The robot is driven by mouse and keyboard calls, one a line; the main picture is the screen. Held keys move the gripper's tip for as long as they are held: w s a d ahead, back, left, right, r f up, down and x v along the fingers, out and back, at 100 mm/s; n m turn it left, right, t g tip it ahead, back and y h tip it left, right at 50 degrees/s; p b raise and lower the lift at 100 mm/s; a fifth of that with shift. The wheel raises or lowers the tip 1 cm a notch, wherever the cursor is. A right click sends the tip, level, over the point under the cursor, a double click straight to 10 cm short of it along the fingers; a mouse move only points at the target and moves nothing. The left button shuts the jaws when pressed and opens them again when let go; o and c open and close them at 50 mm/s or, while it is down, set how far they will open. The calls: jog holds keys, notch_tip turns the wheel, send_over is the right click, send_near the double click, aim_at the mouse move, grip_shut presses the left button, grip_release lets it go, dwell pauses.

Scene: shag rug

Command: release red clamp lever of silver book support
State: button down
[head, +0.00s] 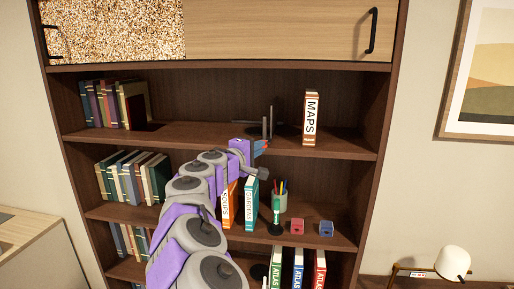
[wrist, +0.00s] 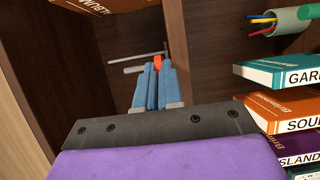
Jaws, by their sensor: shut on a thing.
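The silver book support (head: 271,121) stands on the upper open shelf, left of the MAPS book. Its thin grey bars also show in the wrist view (wrist: 127,70), beyond the fingertips. My gripper (head: 262,147) is at the front of that shelf, just below the support's uprights. In the wrist view, the blue fingers of my gripper (wrist: 157,80) are close together, shut on the small red clamp lever (wrist: 157,62). Only the lever's end shows between the fingertips. The rest of the lever and the clamp are hidden by the fingers.
The MAPS book (head: 311,118) stands right of the support on the same shelf. Shelf edges lie close around my arm.

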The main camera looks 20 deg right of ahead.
jog(key=shift+r+p, duration=0.15)
jog(key=shift+p, duration=0.55)
jog(key=shift+w+d+r+n+g+y+p, duration=0.25)
jog(key=shift+r+n+g+y+p, duration=0.6)
jog(key=shift+p, duration=1.8)
jog(key=shift+w+d+r+n+g+y+p, duration=0.15)
jog(key=shift+w+r+g+y+p, duration=0.35)
jog(key=shift+g+y+p, duration=1.45)
jog(key=shift+w+d+r+n+g+y+p, duration=0.35)
jog(key=shift+r+y+p, duration=0.35)
jog(key=shift+p, duration=2.6)
jog(key=shift+s+a+r, duration=0.1)
jog(key=shift+r, duration=0.1)
jog(key=c, duration=1.3)
grip_release()
jog(key=shift+r, duration=0.1)
